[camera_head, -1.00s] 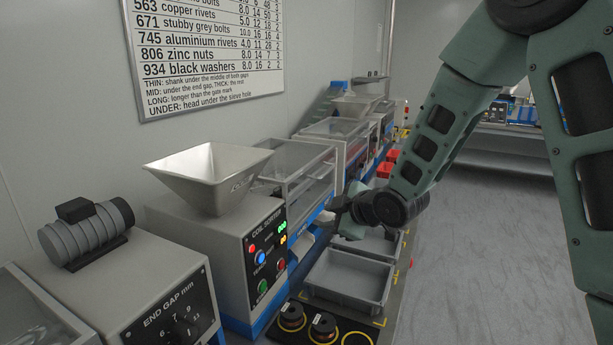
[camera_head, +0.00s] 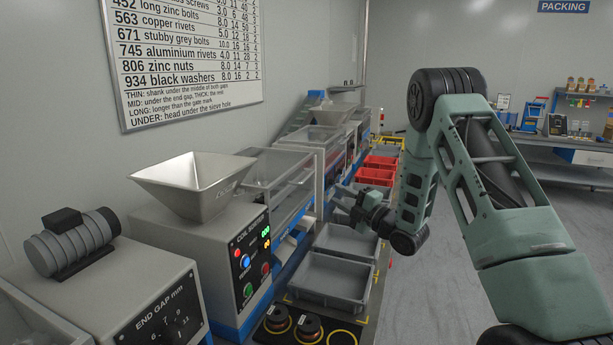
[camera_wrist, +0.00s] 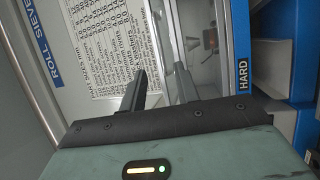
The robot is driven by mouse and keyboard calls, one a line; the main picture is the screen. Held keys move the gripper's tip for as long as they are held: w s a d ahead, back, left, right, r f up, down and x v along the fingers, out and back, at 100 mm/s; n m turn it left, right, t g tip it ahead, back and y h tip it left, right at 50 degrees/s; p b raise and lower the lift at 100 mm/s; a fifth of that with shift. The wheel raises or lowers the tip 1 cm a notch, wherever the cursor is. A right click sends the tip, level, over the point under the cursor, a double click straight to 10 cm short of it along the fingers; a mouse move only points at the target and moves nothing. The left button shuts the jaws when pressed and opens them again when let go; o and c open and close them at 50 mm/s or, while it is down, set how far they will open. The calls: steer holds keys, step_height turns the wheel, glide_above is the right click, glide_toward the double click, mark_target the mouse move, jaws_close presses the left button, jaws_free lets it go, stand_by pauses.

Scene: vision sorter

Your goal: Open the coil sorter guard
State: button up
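The coil sorter (camera_head: 215,250) is a grey box with a blue base, a metal hopper (camera_head: 190,185) on top and colored buttons on its front. Its clear guard (camera_head: 282,172), a framed transparent box behind the hopper, appears down. My gripper (camera_head: 340,198) is to the right of the guard, apart from it, above the grey bins. Its two dark fingers (camera_wrist: 160,88) show spread with an empty gap between them in the wrist view. That view also shows a clear framed panel and a parts table beyond the fingers; which machine they belong to is hard to tell.
Grey bins (camera_head: 330,279) and red bins (camera_head: 377,172) line the right side of the machines. An end gap machine (camera_head: 150,300) stands at the near left. The floor (camera_head: 440,270) at right is clear.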

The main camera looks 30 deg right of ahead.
mark_target(308, 177)
steer(key=p+x, duration=0.3)
steer(key=x, duration=1)
jaws_close()
